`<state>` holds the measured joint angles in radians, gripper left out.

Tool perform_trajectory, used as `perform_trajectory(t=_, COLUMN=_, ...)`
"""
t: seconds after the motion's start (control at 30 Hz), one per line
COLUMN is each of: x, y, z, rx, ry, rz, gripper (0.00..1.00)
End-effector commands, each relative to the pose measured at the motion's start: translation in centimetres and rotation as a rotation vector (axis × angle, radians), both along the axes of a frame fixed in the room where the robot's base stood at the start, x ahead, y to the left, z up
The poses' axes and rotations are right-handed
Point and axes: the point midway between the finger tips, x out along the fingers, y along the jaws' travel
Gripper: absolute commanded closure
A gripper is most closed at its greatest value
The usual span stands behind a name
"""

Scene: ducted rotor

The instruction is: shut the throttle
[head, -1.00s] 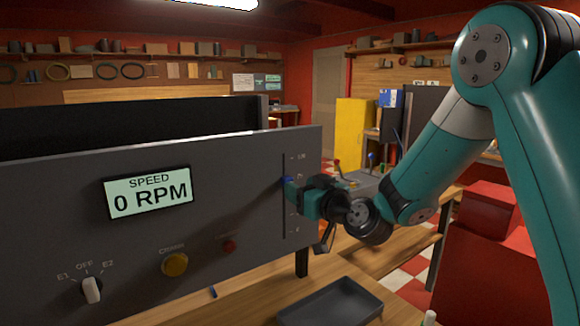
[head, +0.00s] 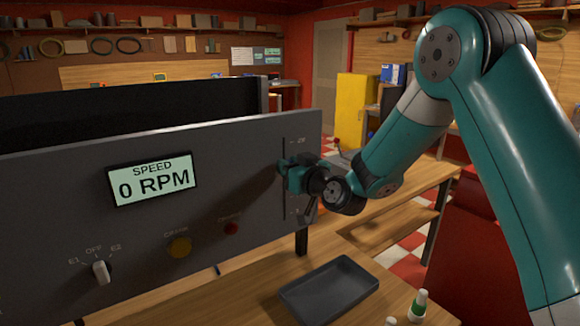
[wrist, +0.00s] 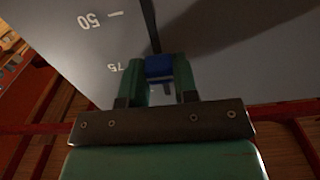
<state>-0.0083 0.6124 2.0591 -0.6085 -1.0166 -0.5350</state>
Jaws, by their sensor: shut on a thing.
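The throttle's blue knob (wrist: 158,68) sits on a dark slot (wrist: 151,25) in the grey panel, close to the 75 mark and past the 50 mark in the wrist view. My gripper (wrist: 160,75) is shut on the knob, with one green finger on each side of it. In the head view my gripper (head: 284,170) is at the right end of the panel (head: 60,200), on the upper part of the throttle scale. There it hides most of the knob. The speed display (head: 153,180) reads 0 RPM.

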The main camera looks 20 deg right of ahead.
Motion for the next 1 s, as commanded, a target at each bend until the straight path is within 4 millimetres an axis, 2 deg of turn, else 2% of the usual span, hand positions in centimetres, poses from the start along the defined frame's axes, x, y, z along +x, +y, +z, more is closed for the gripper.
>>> perform_trajectory(t=0.13, x=0.0, y=0.0, z=-0.4, rx=0.001, ry=0.000, rz=0.000, gripper=1.00)
perform_trajectory(t=0.27, x=0.0, y=0.0, z=-1.9, rx=0.001, ry=0.000, rz=0.001, gripper=1.00)
perform_trajectory(t=0.7, x=-0.1, y=0.0, z=-10.6, rx=-0.001, ry=0.002, rz=0.000, gripper=1.00)
perform_trajectory(t=1.0, x=-0.1, y=0.0, z=-14.6, rx=0.000, ry=0.003, rz=0.000, gripper=1.00)
